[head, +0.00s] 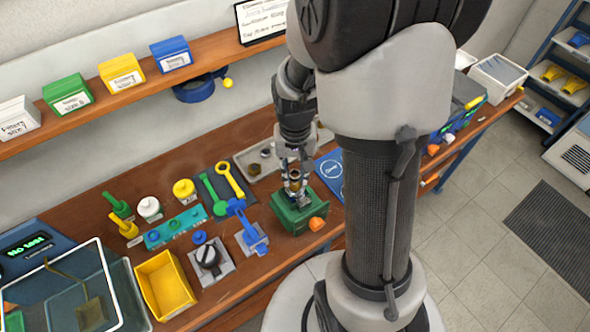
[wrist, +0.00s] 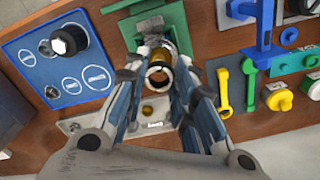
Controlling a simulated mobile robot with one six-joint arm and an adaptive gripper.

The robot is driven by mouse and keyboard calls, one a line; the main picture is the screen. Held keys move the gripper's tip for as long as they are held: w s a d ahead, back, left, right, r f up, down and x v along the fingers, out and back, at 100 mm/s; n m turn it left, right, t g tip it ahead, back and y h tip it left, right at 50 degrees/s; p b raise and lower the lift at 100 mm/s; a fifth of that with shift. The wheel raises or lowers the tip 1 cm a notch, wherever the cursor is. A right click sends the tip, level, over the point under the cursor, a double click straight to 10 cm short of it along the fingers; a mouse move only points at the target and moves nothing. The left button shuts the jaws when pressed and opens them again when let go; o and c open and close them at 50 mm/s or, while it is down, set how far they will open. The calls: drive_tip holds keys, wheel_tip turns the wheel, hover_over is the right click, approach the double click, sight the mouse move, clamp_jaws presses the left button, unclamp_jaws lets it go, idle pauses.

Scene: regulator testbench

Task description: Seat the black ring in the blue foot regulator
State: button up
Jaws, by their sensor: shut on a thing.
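My gripper (head: 293,184) points down over the green vise (head: 298,213) on the bench. It is shut on a brass-coloured cylinder (wrist: 172,48) with an open, ring-shaped near end. In the wrist view the fingers (wrist: 158,84) stand on both sides of this cylinder, and its far end lies against the green vise (wrist: 155,22). I cannot tell whether it rests in the vise jaws. No blue foot is clear on the cylinder, and I cannot pick out the black ring.
A grey tray (head: 250,157) with small parts lies behind the vise. A blue mat (head: 329,175) is to its right. A blue tool (head: 248,232), an orange piece (head: 317,224), wrenches (head: 230,180) and a yellow bin (head: 164,285) crowd the bench nearby.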

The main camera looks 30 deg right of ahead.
sight(295, 180)
drive_tip(key=shift+f+b, duration=1.45)
drive_tip(key=shift+f, duration=0.5)
idle(1.4)
drive_tip(key=o, duration=0.8)
drive_tip(key=shift+o, duration=0.2)
drive_tip(key=o, duration=0.5)
drive_tip(key=shift+c, duration=0.2)
drive_tip(key=shift+r, duration=0.1)
drive_tip(key=shift+r+p, duration=3.3)
drive_tip(key=shift+r, duration=0.65)
